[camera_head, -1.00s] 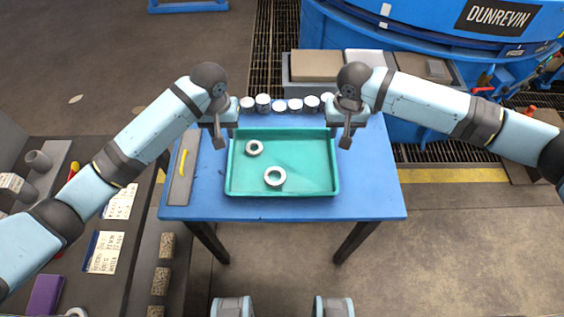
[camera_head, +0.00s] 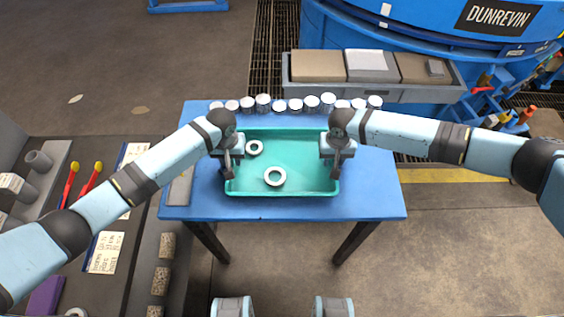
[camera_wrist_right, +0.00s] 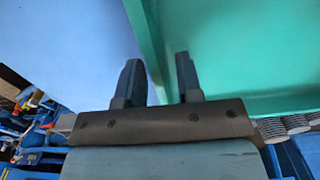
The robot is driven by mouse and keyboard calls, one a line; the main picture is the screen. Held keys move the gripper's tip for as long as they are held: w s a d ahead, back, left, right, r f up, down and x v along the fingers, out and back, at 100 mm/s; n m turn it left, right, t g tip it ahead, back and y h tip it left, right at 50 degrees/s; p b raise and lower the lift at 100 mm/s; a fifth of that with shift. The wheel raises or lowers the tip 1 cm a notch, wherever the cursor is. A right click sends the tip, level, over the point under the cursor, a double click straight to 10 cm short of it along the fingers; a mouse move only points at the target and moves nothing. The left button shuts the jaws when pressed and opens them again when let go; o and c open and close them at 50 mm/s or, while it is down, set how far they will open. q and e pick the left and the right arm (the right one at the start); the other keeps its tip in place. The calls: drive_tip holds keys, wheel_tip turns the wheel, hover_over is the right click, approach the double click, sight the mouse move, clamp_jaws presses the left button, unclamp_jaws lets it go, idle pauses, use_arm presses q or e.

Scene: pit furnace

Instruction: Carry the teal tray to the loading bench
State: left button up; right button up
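The teal tray (camera_head: 300,155) lies flat on a blue table (camera_head: 375,200), with two pale rings (camera_head: 275,176) inside it. My left gripper (camera_head: 228,172) is at the tray's left wall, fingers pointing down. My right gripper (camera_head: 336,172) is at the right wall. In the right wrist view, the right gripper's two fingers (camera_wrist_right: 158,80) are apart, with the tray's wall (camera_wrist_right: 150,45) running between them. The left fingers look apart too, but their contact with the wall is unclear. I cannot tell which surface is the loading bench.
Several white-topped jars (camera_head: 263,103) line the table's back edge. Behind stands a grey bin (camera_head: 375,89) holding slabs, beside blue machinery (camera_head: 400,30). A dark bench (camera_head: 140,255) at left holds cards, blocks and tools. The floor before the table (camera_head: 290,250) is clear.

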use_arm(q)
drive_tip(key=shift+f, duration=0.2)
use_arm(e)
drive_tip(key=shift+f, duration=0.2)
use_arm(q)
clamp_jaws()
use_arm(e)
clamp_jaws()
use_arm(q)
drive_tip(key=shift+d, duration=0.1)
use_arm(e)
drive_tip(key=shift+a, duration=0.1)
